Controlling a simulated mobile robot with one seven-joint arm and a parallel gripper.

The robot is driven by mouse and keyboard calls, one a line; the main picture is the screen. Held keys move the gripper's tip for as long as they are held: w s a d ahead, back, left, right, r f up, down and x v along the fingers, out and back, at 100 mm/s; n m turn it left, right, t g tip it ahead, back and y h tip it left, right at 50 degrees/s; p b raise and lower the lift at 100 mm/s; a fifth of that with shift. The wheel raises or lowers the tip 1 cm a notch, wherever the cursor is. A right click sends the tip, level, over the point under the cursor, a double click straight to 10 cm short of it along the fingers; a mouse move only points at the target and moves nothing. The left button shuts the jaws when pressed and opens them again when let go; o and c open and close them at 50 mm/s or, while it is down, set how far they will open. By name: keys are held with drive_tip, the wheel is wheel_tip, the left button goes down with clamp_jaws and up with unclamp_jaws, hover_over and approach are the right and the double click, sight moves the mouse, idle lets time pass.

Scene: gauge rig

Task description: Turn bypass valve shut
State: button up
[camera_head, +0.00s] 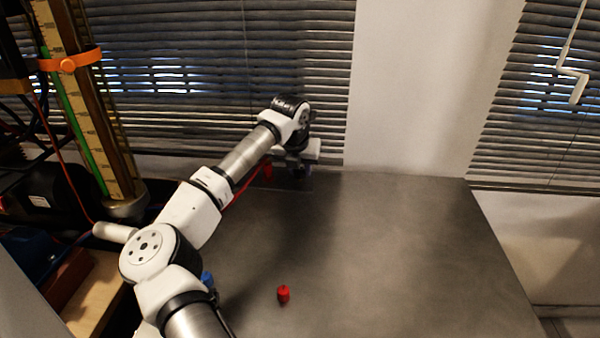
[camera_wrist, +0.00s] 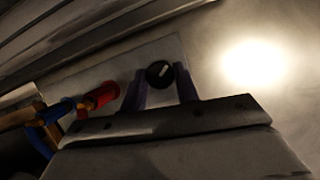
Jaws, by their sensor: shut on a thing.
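A round black knob (camera_wrist: 159,74) with a white mark, which I take to be the bypass valve's handle, shows in the wrist view on a pale plate. My gripper (camera_wrist: 162,90) has a dark finger on either side of the knob and is shut on it. In the head view my gripper (camera_head: 297,172) is at the far edge of the grey table, below the blinds. The knob is hidden there by my wrist. The white mark runs at a slant in the wrist view.
Beside the knob are a red fitting (camera_wrist: 101,95), a blue part (camera_wrist: 56,111) and brass pieces. A small red capped object (camera_head: 283,294) stands on the grey table (camera_head: 400,250). A tall scale column (camera_head: 90,120) with an orange clamp stands left. The table's right side is clear.

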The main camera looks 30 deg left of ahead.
drive_tip(key=m, duration=0.1)
drive_tip(key=m+h, duration=0.1)
drive_tip(key=m, duration=0.1)
drive_tip(key=shift+a+r+m, duration=0.1)
drive_tip(key=shift+a+m, duration=0.05)
drive_tip(key=shift+m, duration=0.15)
drive_tip(key=shift+m+h+p, duration=0.6)
drive_tip(key=shift+m+h, duration=0.3)
drive_tip(key=shift+m, duration=1)
drive_tip(key=o, duration=1)
drive_tip(key=shift+c, duration=0.2)
drive_tip(key=b+v, duration=0.2)
drive_tip(key=v, duration=1.1)
drive_tip(key=shift+a+r, duration=0.25)
drive_tip(key=shift+r, duration=0.1)
drive_tip(key=shift+s+f, duration=0.1)
